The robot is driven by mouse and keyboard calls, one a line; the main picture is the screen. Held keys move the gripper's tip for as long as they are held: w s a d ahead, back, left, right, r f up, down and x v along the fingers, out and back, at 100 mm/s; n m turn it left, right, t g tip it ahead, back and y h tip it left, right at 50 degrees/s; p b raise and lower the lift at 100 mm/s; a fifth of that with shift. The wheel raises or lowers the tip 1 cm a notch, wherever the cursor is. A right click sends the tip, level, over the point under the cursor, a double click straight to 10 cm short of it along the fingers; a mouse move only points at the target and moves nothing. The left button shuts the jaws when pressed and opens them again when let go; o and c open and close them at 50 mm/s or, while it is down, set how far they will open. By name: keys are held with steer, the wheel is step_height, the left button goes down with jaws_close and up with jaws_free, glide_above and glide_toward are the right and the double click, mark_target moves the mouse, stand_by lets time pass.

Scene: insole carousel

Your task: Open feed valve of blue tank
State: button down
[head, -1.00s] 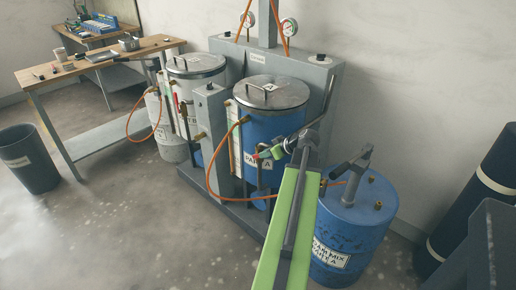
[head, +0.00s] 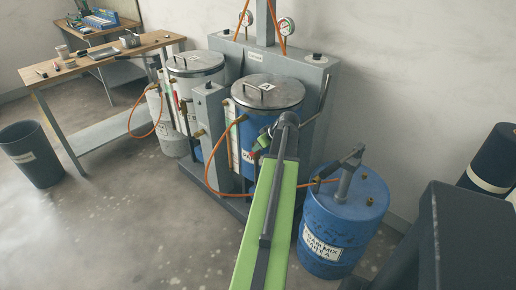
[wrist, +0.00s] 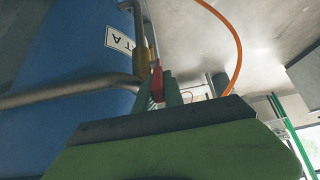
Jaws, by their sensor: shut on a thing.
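The blue tank (head: 282,118) with a metal lid and a "PART A" label stands at the centre of the head view. Its blue side (wrist: 50,50) and label fill the left of the wrist view. A red valve handle (wrist: 157,80) sits by a brass fitting and a metal pipe on the tank's front. It also shows in the head view (head: 253,154). My gripper (wrist: 160,90) has its teal fingers shut on the red handle. In the head view my gripper (head: 262,143) is at the tank's front, partly hidden by my arm.
A pale tank (head: 190,95) and a grey column (head: 210,130) stand left of the blue tank. Orange hoses (head: 208,172) loop in front. A blue drum (head: 335,240) with a pump stands right of my arm. A workbench (head: 110,58) and bin (head: 35,160) are at left. The floor between is clear.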

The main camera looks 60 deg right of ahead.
steer(key=c, duration=1.5)
jaws_free()
steer(key=shift+w+a+f, duration=0.1)
steer(key=shift+w, duration=0.05)
steer(key=shift+o, duration=0.3)
steer(key=p+v, duration=1.4)
steer(key=v, duration=0.3)
steer(key=shift+s, duration=0.25)
